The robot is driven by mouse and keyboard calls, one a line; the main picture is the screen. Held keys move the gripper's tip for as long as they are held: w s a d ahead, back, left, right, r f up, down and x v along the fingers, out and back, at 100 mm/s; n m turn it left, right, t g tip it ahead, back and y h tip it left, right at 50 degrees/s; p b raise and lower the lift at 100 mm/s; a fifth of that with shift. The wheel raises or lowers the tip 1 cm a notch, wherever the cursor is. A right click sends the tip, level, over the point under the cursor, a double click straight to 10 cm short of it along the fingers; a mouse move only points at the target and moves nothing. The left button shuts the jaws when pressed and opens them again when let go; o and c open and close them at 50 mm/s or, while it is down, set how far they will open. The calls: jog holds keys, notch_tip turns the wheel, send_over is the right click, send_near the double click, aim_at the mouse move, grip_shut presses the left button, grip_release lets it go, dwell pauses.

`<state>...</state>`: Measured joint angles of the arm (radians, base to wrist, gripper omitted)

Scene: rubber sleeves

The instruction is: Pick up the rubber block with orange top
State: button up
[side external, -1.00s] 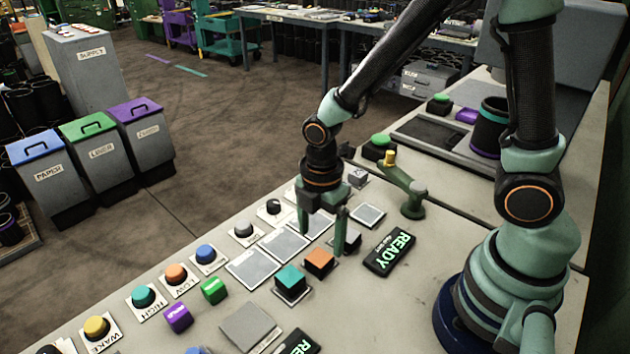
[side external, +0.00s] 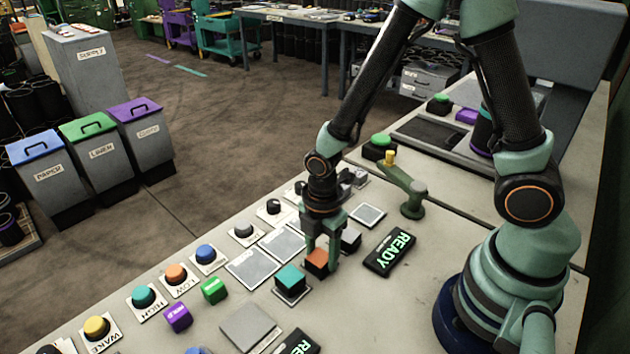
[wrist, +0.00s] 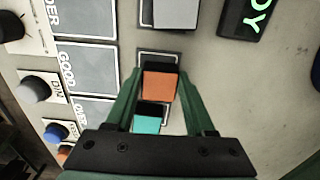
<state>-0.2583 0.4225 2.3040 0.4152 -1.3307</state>
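The rubber block with orange top (side external: 317,258) stands on the bench, between a teal-topped block (side external: 290,279) and a grey-topped block (side external: 350,238). My gripper (side external: 321,256) is lowered over it, with one finger on each side of it. In the wrist view the orange top (wrist: 160,86) lies between the two green fingers (wrist: 158,82), close to both. Whether the fingers press on the block is too small to tell. The teal-topped block (wrist: 146,123) shows nearer the wrist, partly hidden by my gripper. The lower sides of the orange-topped block are partly covered by the fingers.
A READY sign (side external: 389,251) lies to the right of the blocks. Grey square pads (side external: 252,267) and labelled buttons (side external: 205,253) lie to the left. A green lever stand (side external: 408,190) is behind.

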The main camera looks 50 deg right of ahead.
grip_shut()
jog(key=shift+r, duration=0.15)
